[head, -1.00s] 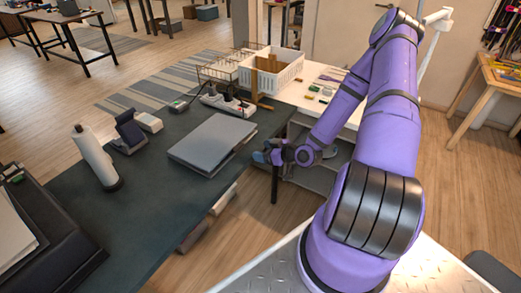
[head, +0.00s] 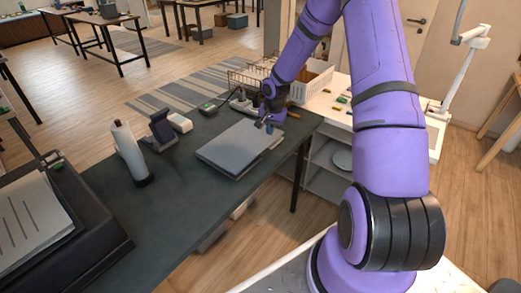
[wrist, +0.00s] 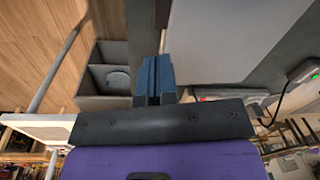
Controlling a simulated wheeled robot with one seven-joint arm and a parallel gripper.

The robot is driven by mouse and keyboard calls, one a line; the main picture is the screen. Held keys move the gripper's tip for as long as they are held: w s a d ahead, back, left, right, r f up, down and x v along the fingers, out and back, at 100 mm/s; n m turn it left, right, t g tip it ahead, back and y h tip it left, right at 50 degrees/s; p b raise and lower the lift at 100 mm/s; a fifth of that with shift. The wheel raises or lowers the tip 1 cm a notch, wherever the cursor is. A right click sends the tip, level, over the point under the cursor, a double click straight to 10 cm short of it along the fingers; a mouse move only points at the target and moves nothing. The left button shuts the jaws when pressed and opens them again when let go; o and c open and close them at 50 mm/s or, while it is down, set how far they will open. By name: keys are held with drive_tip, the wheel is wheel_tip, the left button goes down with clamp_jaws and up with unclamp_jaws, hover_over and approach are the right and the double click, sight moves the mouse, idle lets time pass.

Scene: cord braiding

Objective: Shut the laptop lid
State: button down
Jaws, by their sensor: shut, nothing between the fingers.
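The grey laptop (head: 238,146) lies on the dark table. Its lid is down flat or nearly flat over the base; I cannot tell whether a thin gap is left. My gripper (head: 267,127) is at the laptop's far right corner, pointing down, close to the lid; contact cannot be made out. In the wrist view my gripper (wrist: 153,70) shows its blue fingers together with nothing between them. The pale laptop lid (wrist: 220,40) is just right of the fingers there.
A white bottle (head: 128,150) and a dark stand (head: 160,130) are on the dark table (head: 190,195) left of the laptop. A power strip (head: 241,105) lies behind it. A white basket (head: 312,78) stands on the pale side table.

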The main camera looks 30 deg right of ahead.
sight(266, 154)
wheel_tip(266, 154, up, 6)
drive_tip(key=w+a+f+m+g, duration=0.1)
drive_tip(key=a+m+g, duration=0.1)
drive_tip(key=a+m, duration=0.15)
drive_tip(key=shift+h, duration=0.4)
drive_tip(key=f, duration=0.9)
drive_tip(key=s+d+f, duration=0.1)
drive_tip(key=f, duration=0.3)
drive_tip(key=shift+f, duration=0.15)
drive_tip(key=shift+f, duration=0.1)
drive_tip(key=shift+s+f, duration=0.25)
drive_tip(key=shift+f, duration=0.9)
drive_tip(key=shift+s+d+f, duration=0.1)
drive_tip(key=shift+s+f, duration=0.05)
drive_tip(key=shift+f, duration=0.05)
drive_tip(key=shift+r, duration=0.4)
wheel_tip(266, 154, up, 14)
drive_tip(key=shift+f, duration=0.15)
drive_tip(key=shift+w, duration=0.2)
